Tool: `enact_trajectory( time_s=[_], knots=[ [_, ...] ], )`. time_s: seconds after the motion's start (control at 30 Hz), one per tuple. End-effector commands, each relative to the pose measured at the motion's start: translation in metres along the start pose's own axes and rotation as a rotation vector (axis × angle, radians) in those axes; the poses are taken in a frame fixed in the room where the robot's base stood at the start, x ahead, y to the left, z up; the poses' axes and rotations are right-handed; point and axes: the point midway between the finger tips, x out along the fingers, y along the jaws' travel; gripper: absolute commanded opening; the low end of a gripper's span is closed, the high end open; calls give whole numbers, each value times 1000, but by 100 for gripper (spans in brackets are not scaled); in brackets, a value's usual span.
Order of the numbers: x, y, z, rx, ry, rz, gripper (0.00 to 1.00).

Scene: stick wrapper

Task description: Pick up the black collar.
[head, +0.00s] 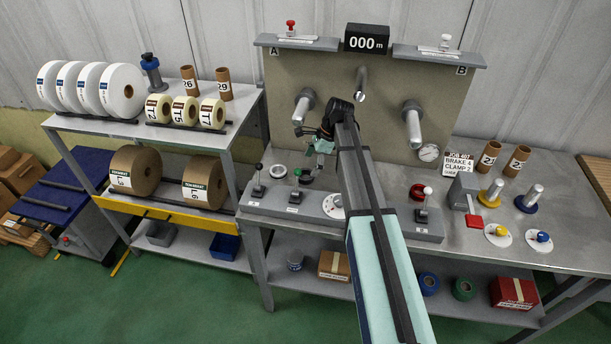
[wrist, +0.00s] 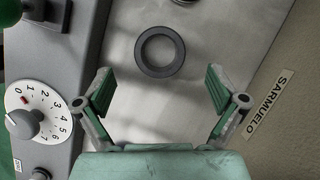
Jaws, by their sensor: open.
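In the wrist view, a dark collar (wrist: 160,72), a plain ring with an open middle, lies flat on the grey metal bench top. My gripper (wrist: 161,85) is open and empty above the bench, with its two green-padded fingers spread wide. The collar is ahead of the fingertips, roughly centred between them, and nothing touches it. In the head view my gripper (head: 319,143) hangs over the bench, in front of the beige backboard.
A second ring-like part (wrist: 185,2) is cut off at the top of the wrist view. A control box with a numbered dial (wrist: 38,115) borders the bench on the left. The backboard (wrist: 285,125) stands close on the right. Lever knobs rise along the bench front.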

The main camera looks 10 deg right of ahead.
Motion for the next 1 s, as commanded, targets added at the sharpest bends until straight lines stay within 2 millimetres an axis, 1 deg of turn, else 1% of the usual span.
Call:
enact_trajectory(
  time_s=[0.3,0.4,0.63,0.67,0.7,0.77,0.8,0.83,1.0],
  knots=[
    [36,0,1,-1,0,3,95],
    [44,1,0,-1,0,3,95],
    [46,0,0,-1,0,1,95],
    [46,0,0,-1,0,1,88],
    [46,0,0,-1,0,1,74],
    [46,0,0,-1,0,1,53],
    [46,0,0,-1,0,1,39],
    [46,0,0,-1,0,1,28],
    [46,0,0,-1,0,1,28]
  ],
)
